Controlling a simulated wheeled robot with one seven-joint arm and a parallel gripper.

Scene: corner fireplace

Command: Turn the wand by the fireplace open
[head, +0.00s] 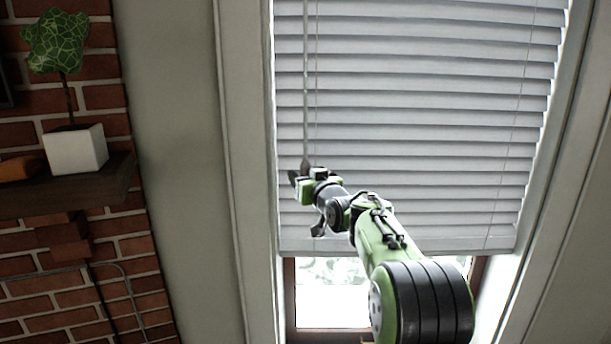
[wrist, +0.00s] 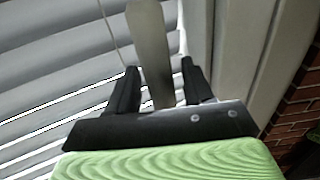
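The blind's wand (head: 305,90) is a thin grey rod hanging down the left side of the white slatted blind (head: 410,110). Its lower end is at my gripper (head: 298,177), which is raised in front of the blind's lower left part. In the wrist view, the wand (wrist: 150,50) appears as a wide, flat grey piece between the two black fingers of my gripper (wrist: 160,72). The fingers are apart, with a gap visible beside the wand, so the gripper looks open around it. The slats look mostly closed, with thin bright lines between some in the wrist view.
A thin cord (wrist: 108,35) hangs beside the wand. The window frame (head: 245,170) stands just left of the blind. Further left, a dark mantel shelf (head: 75,190) on the brick wall holds a potted plant (head: 75,150). Bright window glass (head: 330,290) shows below the blind.

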